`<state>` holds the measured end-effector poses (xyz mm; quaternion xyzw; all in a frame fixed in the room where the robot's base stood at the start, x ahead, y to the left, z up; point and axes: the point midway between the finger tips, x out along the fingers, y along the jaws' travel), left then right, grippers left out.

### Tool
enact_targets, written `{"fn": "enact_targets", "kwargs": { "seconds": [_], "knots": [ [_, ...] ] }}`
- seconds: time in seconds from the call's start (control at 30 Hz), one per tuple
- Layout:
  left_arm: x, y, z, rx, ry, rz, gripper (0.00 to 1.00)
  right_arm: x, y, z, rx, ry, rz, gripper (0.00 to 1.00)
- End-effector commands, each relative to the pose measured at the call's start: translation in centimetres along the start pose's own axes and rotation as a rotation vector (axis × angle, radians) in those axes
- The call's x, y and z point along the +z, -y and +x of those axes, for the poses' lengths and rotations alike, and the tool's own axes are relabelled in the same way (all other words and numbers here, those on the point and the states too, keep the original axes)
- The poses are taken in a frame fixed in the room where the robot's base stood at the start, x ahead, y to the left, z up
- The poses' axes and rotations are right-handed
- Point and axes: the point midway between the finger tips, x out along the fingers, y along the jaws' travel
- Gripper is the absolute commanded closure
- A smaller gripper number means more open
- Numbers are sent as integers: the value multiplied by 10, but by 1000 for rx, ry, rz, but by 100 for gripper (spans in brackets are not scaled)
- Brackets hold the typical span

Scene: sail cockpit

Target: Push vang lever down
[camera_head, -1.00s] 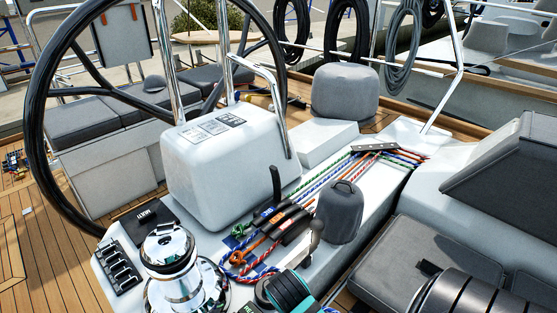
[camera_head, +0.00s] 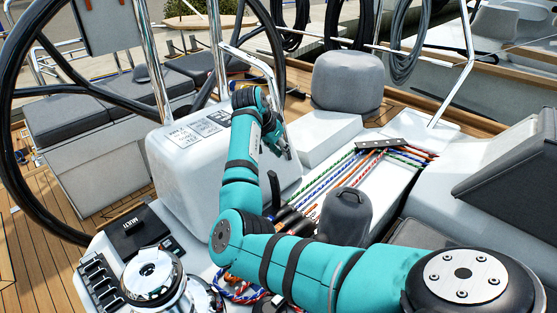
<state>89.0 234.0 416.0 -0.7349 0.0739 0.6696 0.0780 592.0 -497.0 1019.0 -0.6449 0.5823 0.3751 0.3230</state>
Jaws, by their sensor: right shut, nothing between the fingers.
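A black lever (camera_head: 274,190) stands upright on the rope clutch bank (camera_head: 292,222), just beside my right arm. The other clutch levers lie low and are partly hidden by my arm. Their labels cannot be read, so I cannot tell by name which one is the vang lever. My right gripper (camera_head: 286,150) is shut and empty, small and dark in the picture. It hangs by the right side of the white pedestal, above and behind the upright lever in the picture, apart from it. My left gripper is not in view.
The white pedestal (camera_head: 185,178) and wheel (camera_head: 20,75) stand at the left. A chrome winch (camera_head: 150,275) is at the lower left. A grey covered winch (camera_head: 346,217) stands right of the clutches. Coloured ropes (camera_head: 338,175) run back to a black deck fitting (camera_head: 385,144).

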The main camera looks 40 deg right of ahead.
Motion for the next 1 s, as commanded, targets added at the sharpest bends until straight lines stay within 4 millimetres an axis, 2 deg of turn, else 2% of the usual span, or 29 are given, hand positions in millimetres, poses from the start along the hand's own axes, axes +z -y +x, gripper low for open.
{"fn": "enact_targets", "kwargs": {
  "seconds": [0.07, 0.2, 0.57, 0.77, 1.0],
  "knots": [
    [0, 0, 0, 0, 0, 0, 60, -3, 7, -11, -3, 16, 19, 100],
    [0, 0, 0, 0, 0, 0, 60, -4, 12, -18, -1, 26, 32, 100],
    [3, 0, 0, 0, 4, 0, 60, -5, 12, -17, 0, 25, 33, 100],
    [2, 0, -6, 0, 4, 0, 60, -5, 11, 3, 1, 27, 32, 100],
    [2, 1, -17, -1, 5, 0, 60, -4, 10, 54, 3, 26, 31, 100]
  ]
}}
